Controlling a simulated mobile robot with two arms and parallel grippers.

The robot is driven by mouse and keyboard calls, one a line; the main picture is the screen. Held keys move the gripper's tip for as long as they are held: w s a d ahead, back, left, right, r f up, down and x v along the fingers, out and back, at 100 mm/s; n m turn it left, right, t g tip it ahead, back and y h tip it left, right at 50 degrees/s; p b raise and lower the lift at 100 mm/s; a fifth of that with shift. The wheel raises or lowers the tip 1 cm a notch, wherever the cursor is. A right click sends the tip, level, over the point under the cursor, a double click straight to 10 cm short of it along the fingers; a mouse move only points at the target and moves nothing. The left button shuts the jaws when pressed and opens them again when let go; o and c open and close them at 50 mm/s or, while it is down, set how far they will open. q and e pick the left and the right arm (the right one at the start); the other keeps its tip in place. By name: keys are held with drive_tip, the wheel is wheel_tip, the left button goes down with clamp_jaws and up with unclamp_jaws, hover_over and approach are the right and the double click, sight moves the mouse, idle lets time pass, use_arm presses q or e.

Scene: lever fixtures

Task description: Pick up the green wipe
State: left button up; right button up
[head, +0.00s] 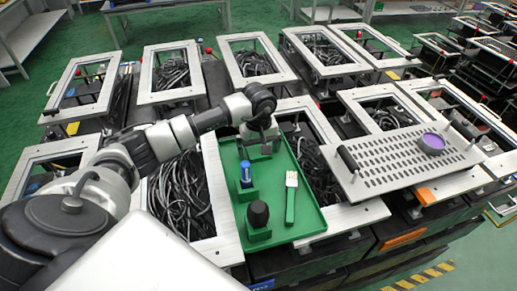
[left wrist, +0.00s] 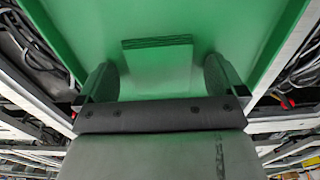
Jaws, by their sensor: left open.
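The green wipe (left wrist: 157,68) shows in the left wrist view as a folded, layered square on the green tray (head: 309,184). My left gripper (left wrist: 159,75) is open, with one finger on each side of the wipe. I cannot tell whether the fingers touch it. In the head view my left gripper (head: 263,146) is over the far end of the tray, and the wipe is hidden there. My right gripper is not in view.
The tray also holds a blue item (head: 246,174) in a green stand, a black-topped item (head: 258,214) in another stand, and a green-handled brush (head: 291,198). A perforated metal plate (head: 390,165) with a purple disc (head: 432,143) lies to the right. Framed cable bins surround the tray.

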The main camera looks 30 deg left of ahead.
use_arm(q)
drive_tip(key=c, duration=1)
drive_tip(key=shift+w+r+b, duration=0.1)
drive_tip(key=shift+r+b, duration=0.2)
drive_tip(key=shift+r, duration=0.2)
drive_tip(key=r, duration=0.1)
drive_tip(key=d+r+b, duration=0.1)
drive_tip(key=r, duration=0.1)
drive_tip(key=shift+d+r+b, duration=0.15)
drive_tip(key=shift+r+b, duration=0.15)
drive_tip(key=s+d+r+b, duration=0.2)
drive_tip(key=d+r, duration=0.4)
drive_tip(key=d, duration=0.4)
drive_tip(key=shift+s+r, duration=0.2)
drive_tip(key=shift+s, duration=0.05)
